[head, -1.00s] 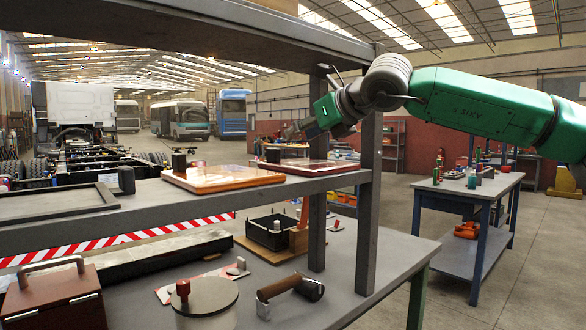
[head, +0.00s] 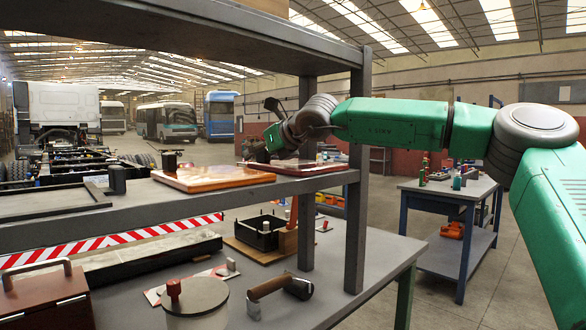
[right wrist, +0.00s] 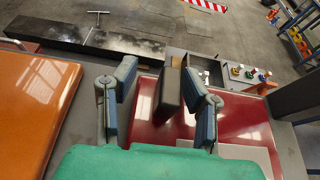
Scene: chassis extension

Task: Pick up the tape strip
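A red-and-white striped strip (head: 120,240) runs behind the lower worktop in the head view, and a short piece (right wrist: 207,5) shows at the top of the right wrist view. I cannot tell whether it is the tape strip. My right gripper (head: 262,151) is low over the red panel (head: 305,169) on the middle shelf. In the right wrist view its fingers (right wrist: 160,80) are apart, with a dark upright block (right wrist: 169,90) showing between them. I cannot tell whether they touch it. My left gripper is not in view.
An orange panel (head: 212,179) lies left of the red one. The upper shelf (head: 200,30) and a grey post (head: 357,190) stand close to my right arm. The lower worktop (head: 345,255) holds a hammer-like tool (head: 280,287), a round lidded can (head: 196,300) and a brown box (head: 45,300).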

